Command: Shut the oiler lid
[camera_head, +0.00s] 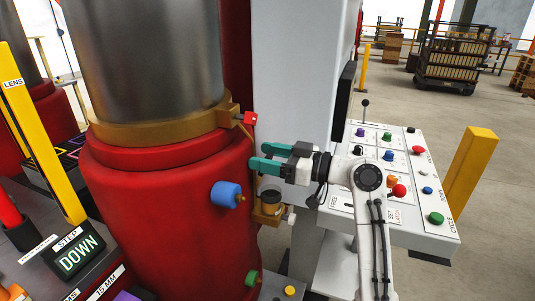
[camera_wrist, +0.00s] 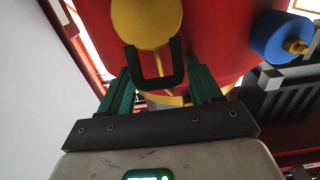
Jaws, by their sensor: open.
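The oiler appears to be the small dark-topped cup (camera_head: 271,198) on a brass bracket (camera_head: 267,216), at the right side of the red press column. My gripper (camera_head: 260,156) is just above it, its teal fingers pointing left towards the column. In the wrist view, a round brass-yellow disc (camera_wrist: 146,22) with a dark U-shaped loop (camera_wrist: 156,81) lies ahead of my gripper (camera_wrist: 158,77). This may be the lid; I cannot tell its exact angle. The fingers are apart, one on each side of the loop, with nothing clearly held.
A blue knob (camera_head: 225,194) sticks out of the red column (camera_head: 160,220), and it also shows in the wrist view (camera_wrist: 280,37). A control panel (camera_head: 400,165) with coloured knobs stands to the right.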

